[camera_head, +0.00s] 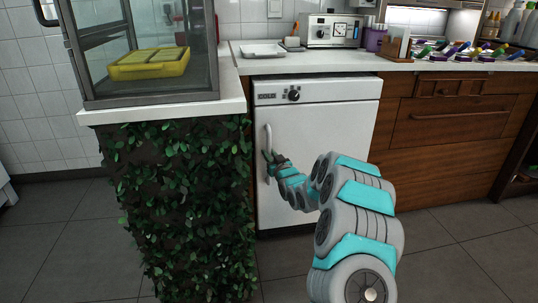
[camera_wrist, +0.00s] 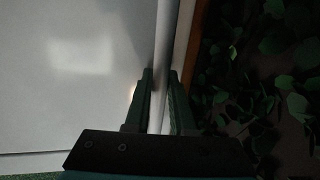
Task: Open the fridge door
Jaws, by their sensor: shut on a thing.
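The fridge door (camera_head: 318,150) is a white front under the counter, with a control strip and a dark knob (camera_head: 294,95) above it. The door looks closed. A pale vertical handle (camera_head: 268,138) is on its left edge. My gripper (camera_head: 268,157) is at the lower part of this handle. In the wrist view, my gripper's two dark fingers (camera_wrist: 158,100) stand on either side of the pale handle bar (camera_wrist: 158,108), shut on it. The white door face (camera_wrist: 70,80) fills the left of that view. The fingers partly hide the handle.
A leaf-covered counter base (camera_head: 185,200) stands close on the left of the fridge; its leaves show in the wrist view (camera_wrist: 275,60). A glass case with a yellow box (camera_head: 150,64) sits on top. Wooden drawers (camera_head: 445,120) are on the right. Tiled floor (camera_head: 440,255) in front is clear.

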